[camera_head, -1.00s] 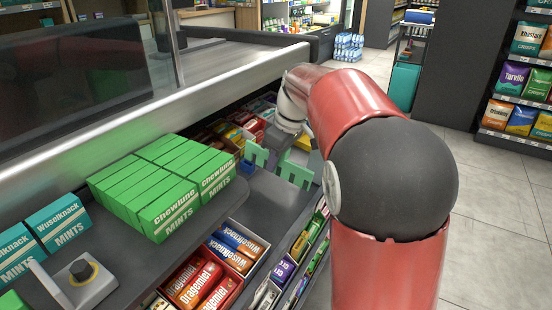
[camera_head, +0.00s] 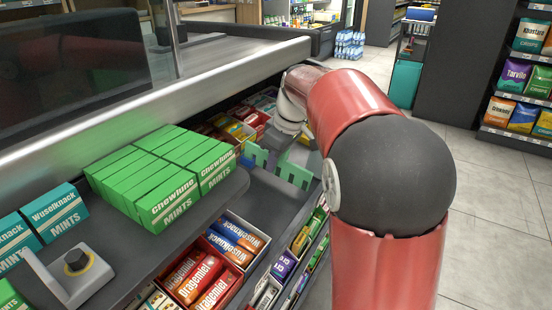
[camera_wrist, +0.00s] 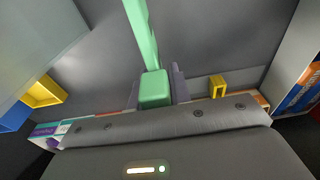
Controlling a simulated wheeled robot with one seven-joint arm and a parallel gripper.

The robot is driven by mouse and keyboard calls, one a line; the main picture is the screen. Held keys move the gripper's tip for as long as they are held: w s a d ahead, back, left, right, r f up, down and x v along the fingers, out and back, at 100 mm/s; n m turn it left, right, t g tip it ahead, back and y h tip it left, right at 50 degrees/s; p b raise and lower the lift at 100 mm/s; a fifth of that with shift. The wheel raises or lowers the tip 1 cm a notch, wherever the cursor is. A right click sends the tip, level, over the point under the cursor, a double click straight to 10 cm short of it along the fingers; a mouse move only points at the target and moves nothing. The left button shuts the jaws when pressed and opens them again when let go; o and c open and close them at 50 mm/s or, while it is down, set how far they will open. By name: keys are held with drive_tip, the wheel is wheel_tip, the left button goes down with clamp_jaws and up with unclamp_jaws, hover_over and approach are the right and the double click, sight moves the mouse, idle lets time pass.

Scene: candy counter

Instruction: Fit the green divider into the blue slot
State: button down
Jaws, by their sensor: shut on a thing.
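The green divider (camera_head: 293,172) is a light green comb-shaped plate, held upright above the grey shelf among the candy trays. My gripper (camera_wrist: 156,88) is shut on it, with dark fingers on both sides of a green block in the wrist view. The divider runs up and away from the fingers there. In the head view my arm hides the middle of the divider. A small blue piece (camera_head: 247,161), perhaps the blue slot, shows beside the divider's left end. A blue piece (camera_wrist: 14,113) is also at the wrist view's left edge. I cannot tell whether divider and slot touch.
Green mint boxes (camera_head: 165,170) stand on the counter at left. Candy trays (camera_head: 235,243) lie below, in front of a bare grey shelf. Yellow pieces (camera_wrist: 218,86) and (camera_wrist: 44,92) flank the divider in the wrist view. The metal counter edge (camera_head: 150,105) runs behind.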

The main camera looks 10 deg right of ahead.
drive_tip(key=shift+b+x, duration=0.5)
drive_tip(key=shift+x, duration=0.3)
drive_tip(key=c, duration=1.2)
unclamp_jaws()
drive_tip(key=shift+d, duration=0.1)
drive_tip(key=p+v, duration=0.1)
drive_tip(key=v, duration=0.5)
drive_tip(key=shift+s+d+r, duration=0.1)
drive_tip(key=shift+r, duration=0.25)
drive_tip(key=shift+s+r, duration=0.1)
drive_tip(key=shift+r, duration=0.4)
